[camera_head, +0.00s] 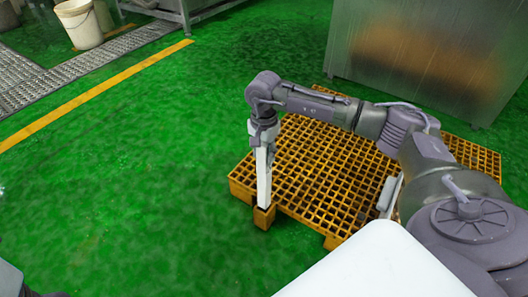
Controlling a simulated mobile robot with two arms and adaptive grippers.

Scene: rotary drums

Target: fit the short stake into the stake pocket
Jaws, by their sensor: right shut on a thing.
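My right gripper (263,138) is above the near left corner of the orange pallet, pointing down. It is shut on the upper part of the short stake (263,178), a long white bar that hangs close to upright. The stake pocket (264,218) is a small orange block at the pallet's front edge. The stake's lower end meets the pocket's top in the picture; I cannot tell whether it is inside or just above or in front of it. Only a grey piece of my left arm shows at the bottom left corner; its gripper is not in view.
The orange grid pallet (321,172) lies on the green floor under my right arm. A steel cabinet (425,60) stands behind it. A white bucket (79,24) is far left beyond a yellow line. The floor left of the pallet is clear.

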